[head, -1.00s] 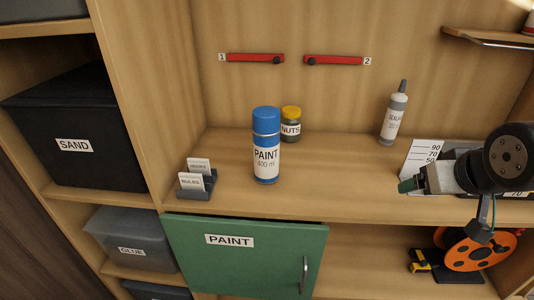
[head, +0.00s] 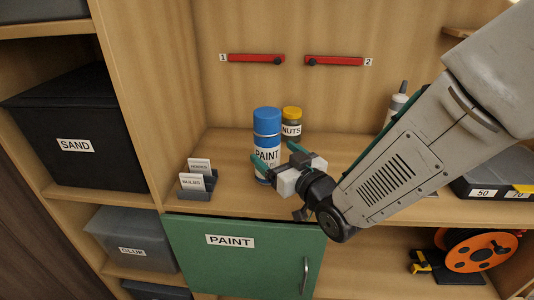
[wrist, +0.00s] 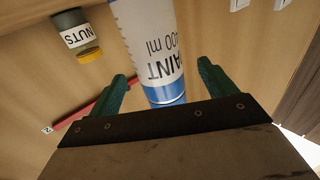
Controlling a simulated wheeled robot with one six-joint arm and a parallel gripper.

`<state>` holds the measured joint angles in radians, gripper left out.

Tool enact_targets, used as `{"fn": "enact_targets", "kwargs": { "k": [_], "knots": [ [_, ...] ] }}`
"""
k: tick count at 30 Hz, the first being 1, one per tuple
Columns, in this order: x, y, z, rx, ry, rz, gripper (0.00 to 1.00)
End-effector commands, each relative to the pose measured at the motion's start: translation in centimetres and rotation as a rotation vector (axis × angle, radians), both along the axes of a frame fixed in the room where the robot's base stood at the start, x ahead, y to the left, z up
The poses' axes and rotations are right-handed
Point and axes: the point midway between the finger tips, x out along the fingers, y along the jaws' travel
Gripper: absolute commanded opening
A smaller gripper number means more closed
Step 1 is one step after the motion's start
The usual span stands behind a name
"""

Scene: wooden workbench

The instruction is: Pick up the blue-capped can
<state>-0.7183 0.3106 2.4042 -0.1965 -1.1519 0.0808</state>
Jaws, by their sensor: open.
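The blue-capped can (head: 267,126), white with a "PAINT" label, stands upright on the bench shelf. My gripper (head: 281,156) is open at the front right of the can, and one green finger overlaps the can's lower label. In the wrist view the can (wrist: 152,45) appears upside down between the two spread green fingers (wrist: 165,86). Part of its blue cap shows there, and the rest is hidden by the gripper's base. I cannot tell whether the fingers touch the can.
A yellow-lidded NUTS jar (head: 292,122) stands just right of the can, behind it. Card holders (head: 198,180) stand to the left. A sealant tube (head: 395,102) is partly hidden by my arm. The green PAINT door (head: 245,262) is below the shelf.

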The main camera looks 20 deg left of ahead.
Motion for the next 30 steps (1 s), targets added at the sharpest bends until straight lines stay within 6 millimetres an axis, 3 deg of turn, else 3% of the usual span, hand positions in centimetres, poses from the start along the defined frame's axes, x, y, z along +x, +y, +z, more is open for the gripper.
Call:
{"fn": "enact_targets", "kwargs": {
  "k": [9,18,24,25,30],
  "knots": [
    [2.9,3.3,0.3,0.0,0.0,0.0,0.83],
    [3.2,3.6,0.3,-0.001,0.001,-0.001,0.83],
    [3.2,3.6,0.3,-0.001,0.001,-0.001,0.28],
    [3.2,3.6,0.3,-0.001,0.001,-0.001,0.24],
    [3.2,3.6,0.4,0.001,-0.001,-0.001,0.24]
  ]
}}
